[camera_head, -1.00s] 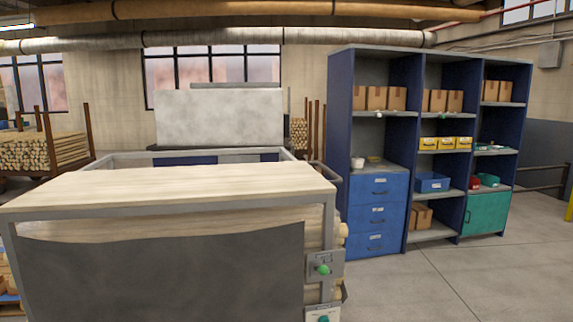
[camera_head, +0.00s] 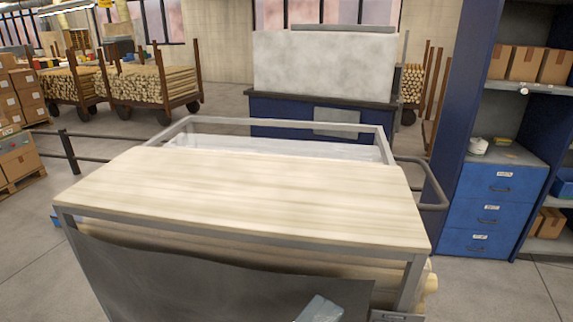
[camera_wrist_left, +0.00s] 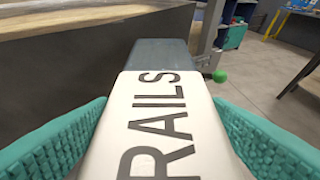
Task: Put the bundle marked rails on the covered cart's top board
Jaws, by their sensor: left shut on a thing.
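The bundle marked RAILS (camera_wrist_left: 158,130) fills the middle of the left wrist view, with a white band, black letters and a grey-blue far end. My left gripper (camera_wrist_left: 160,108) is shut on it, with a teal pad on each side. A pale blue-grey end, likely the bundle's (camera_head: 320,309), shows at the bottom of the head view, in front of the cart's cover. The cart's pale wooden top board (camera_head: 245,195) is bare. A dark grey cover (camera_head: 220,280) hangs over its front. The board's edge also shows in the left wrist view (camera_wrist_left: 75,20). My right gripper is not in view.
Behind the board is the cart's open metal frame (camera_head: 280,123). A bent handle rail (camera_head: 435,190) sticks out at its right. A blue drawer cabinet (camera_head: 490,205) stands at right, and carts of wood (camera_head: 150,85) stand back left. Floor at left is largely clear.

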